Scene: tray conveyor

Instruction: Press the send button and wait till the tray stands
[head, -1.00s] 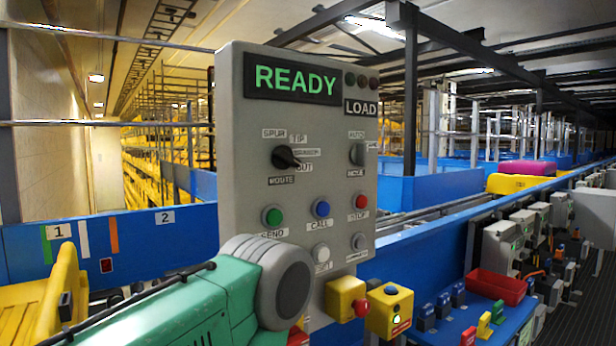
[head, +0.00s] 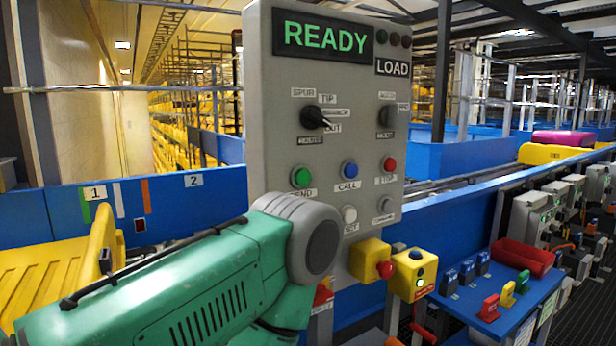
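The grey control panel (head: 260,130) stands upright in the middle of the head view, and its display (head: 325,38) reads READY in green. The green send button (head: 301,178) is at the panel's lower left, its label partly covered by my arm. A blue call button (head: 349,169) and a red stop button (head: 390,164) are to its right. My green left arm reaches in from the lower left, its grey joint just below the send button. Neither gripper is in view. A yellow tray (head: 75,270) is at the left, partly hidden by my arm.
A route knob (head: 313,117) and a mode knob (head: 386,116) are above the buttons. Yellow boxes with a red button (head: 385,270) and a round knob stick out below. A red bin (head: 523,257) and coloured switches are on the blue shelf at right. Blue conveyor walls run behind.

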